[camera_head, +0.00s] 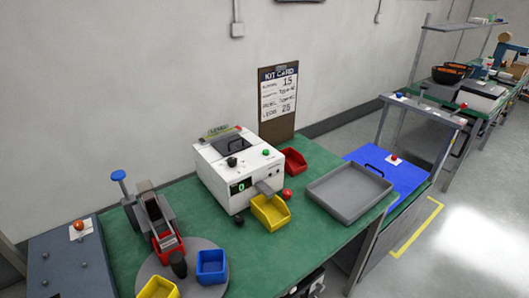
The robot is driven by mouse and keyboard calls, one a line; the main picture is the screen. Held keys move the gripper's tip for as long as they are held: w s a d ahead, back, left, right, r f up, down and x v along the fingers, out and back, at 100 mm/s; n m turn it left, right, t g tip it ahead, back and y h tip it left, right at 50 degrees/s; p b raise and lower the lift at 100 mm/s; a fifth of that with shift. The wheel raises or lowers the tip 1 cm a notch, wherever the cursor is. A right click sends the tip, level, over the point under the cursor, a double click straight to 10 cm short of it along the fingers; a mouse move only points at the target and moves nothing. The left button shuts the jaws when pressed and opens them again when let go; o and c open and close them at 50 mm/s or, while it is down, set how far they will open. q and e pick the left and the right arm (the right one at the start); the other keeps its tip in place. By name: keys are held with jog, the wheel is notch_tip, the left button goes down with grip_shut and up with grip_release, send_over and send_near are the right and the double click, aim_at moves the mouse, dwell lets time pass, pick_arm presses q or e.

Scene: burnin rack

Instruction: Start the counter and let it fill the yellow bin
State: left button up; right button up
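The counter (215,178) is a white box machine on the green bench, with a dark lidded top. Its small display (238,187) reads a green 0. Neither of my grippers is in view.
A red bin (294,162) and a red knob (287,194) are beside the counter. A grey tray (322,189) lies right. A turntable (205,248) holds a blue bin (211,266) and another yellow bin (159,288). A kit card (278,96) stands behind.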

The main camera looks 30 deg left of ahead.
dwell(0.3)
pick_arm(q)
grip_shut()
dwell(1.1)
